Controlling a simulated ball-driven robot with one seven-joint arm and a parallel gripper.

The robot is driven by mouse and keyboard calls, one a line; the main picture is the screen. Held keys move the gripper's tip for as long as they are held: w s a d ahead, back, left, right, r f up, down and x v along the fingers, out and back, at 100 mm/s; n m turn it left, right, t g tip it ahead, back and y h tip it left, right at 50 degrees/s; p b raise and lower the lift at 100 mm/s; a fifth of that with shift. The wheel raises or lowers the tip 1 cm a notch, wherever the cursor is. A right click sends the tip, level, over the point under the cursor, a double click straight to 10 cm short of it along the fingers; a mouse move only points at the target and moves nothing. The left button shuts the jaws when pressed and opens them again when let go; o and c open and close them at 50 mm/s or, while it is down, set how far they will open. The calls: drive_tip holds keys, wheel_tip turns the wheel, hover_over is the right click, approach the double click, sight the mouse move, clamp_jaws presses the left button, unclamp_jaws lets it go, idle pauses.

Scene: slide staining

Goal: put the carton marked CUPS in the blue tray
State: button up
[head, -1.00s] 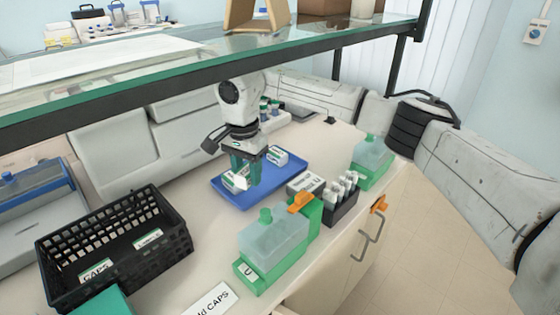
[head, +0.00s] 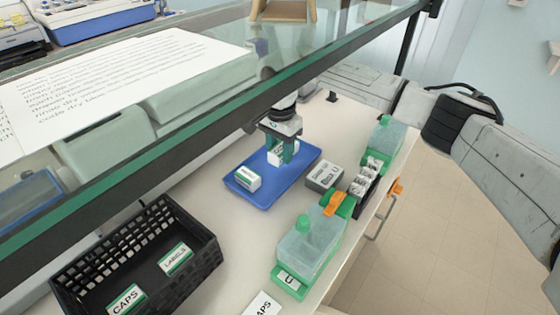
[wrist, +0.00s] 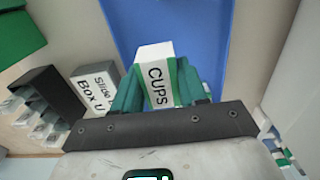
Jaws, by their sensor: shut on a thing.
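The CUPS carton (wrist: 157,78), white and green, is between the two fingers of my gripper (wrist: 160,95), which is shut on it. In the head view my gripper (head: 283,155) points down over the back right part of the blue tray (head: 268,203), and the held carton (head: 277,157) shows partly between the fingers. I cannot tell whether the carton touches the tray. Another white and green carton (head: 248,180) sits at the tray's left end; its label is too small to read. In the wrist view the tray (wrist: 190,25) lies beyond the carton.
A grey slide box (head: 324,175), a dark vial rack (head: 366,186) and green-based bottles (head: 305,250) (head: 386,140) stand right of the tray. A black basket (head: 85,272) at front left holds CAPS (head: 127,300) and LABELS (head: 175,259) cartons. A glass shelf (head: 215,95) hangs above.

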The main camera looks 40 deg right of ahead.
sight(281, 172)
drive_tip(key=shift+d+f, duration=0.1)
drive_tip(key=shift+f, duration=2.3)
drive_tip(key=shift+f, duration=0.2)
drive_tip(key=o, duration=1.1)
drive_tip(key=shift+r, duration=0.1)
drive_tip(key=shift+r+b, duration=0.3)
drive_tip(key=shift+r, duration=3.6)
